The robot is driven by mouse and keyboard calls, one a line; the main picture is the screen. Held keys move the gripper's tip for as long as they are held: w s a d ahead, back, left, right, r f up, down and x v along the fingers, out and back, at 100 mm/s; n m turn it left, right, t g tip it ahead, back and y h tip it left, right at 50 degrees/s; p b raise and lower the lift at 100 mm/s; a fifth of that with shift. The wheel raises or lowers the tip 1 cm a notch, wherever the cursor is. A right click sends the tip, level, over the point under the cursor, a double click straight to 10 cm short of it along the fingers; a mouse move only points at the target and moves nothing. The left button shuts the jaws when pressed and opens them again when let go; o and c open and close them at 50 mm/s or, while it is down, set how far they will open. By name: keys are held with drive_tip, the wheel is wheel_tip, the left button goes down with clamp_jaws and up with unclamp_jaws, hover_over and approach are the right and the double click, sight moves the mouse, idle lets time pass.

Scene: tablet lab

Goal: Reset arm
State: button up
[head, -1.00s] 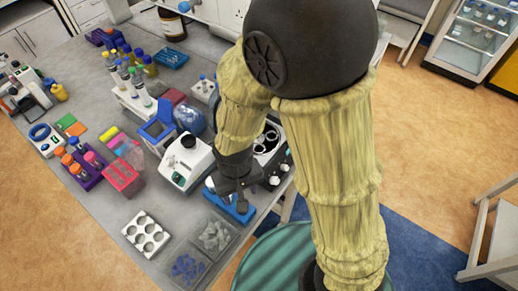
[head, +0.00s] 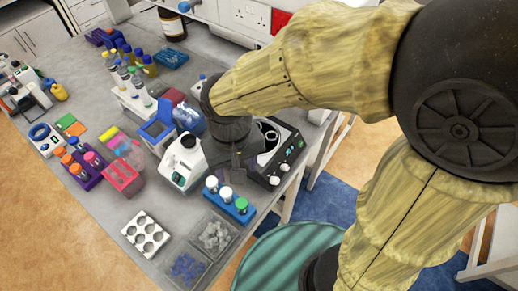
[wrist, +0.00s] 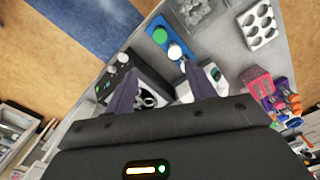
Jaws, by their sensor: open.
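My gripper (wrist: 160,88) shows in the wrist view with its two dark fingers spread apart and nothing between them. In the head view my gripper (head: 236,160) is above the bench, over the gap between a white device (head: 183,160) and a black device with knobs (head: 283,150). Its fingertips are mostly hidden there by my own wrist. My arm is bent, with its forearm reaching left over the bench.
A blue rack (head: 232,207) with white and green capped tubes stands near the bench's front edge, close to my gripper. Clear bins (head: 215,237) and a white holed rack (head: 146,232) are nearby. A pink rack (head: 122,176) stands left. Bare bench lies around the holed rack.

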idle(0.3)
drive_tip(key=w+d+f+m+t, duration=0.1)
drive_tip(key=w+d+f+m, duration=0.1)
drive_tip(key=d, duration=0.7)
drive_tip(key=w+d+f+m+t, duration=0.1)
drive_tip(key=w+d, duration=0.3)
drive_tip(key=d, duration=0.6)
drive_tip(key=shift+f+m+t, duration=0.3)
drive_tip(key=shift+f+m, duration=0.1)
drive_tip(key=shift+m, duration=0.3)
drive_tip(key=shift+c, duration=0.4)
